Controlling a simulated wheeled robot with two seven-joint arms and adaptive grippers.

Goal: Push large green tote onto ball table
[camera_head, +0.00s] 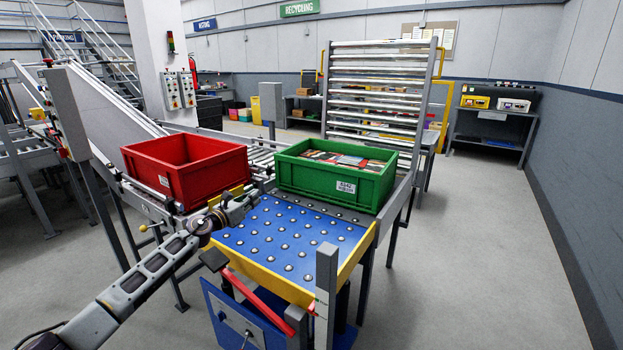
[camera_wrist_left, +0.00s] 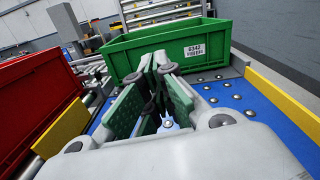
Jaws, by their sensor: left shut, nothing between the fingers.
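The large green tote (camera_head: 335,184) holds several flat items that look like books or packets. It stands at the far edge of the blue ball table (camera_head: 290,241); its front wall is beside the rear rows of balls. It also shows in the left wrist view (camera_wrist_left: 165,53), ahead of the fingers. My left gripper (camera_head: 243,200) is over the left side of the ball table, near the red tote. It is shut and empty, its fingers (camera_wrist_left: 162,95) pointing toward the green tote. I cannot tell if it touches the tote. My right gripper is not in view.
A red tote (camera_head: 187,179) stands on the roller conveyor to the left, close to my left arm. Yellow guards (camera_head: 268,280) edge the table. A grey post (camera_head: 326,280) stands at its near right corner. The tall roller rack (camera_head: 378,95) is behind. Open floor (camera_head: 460,260) lies to the right.

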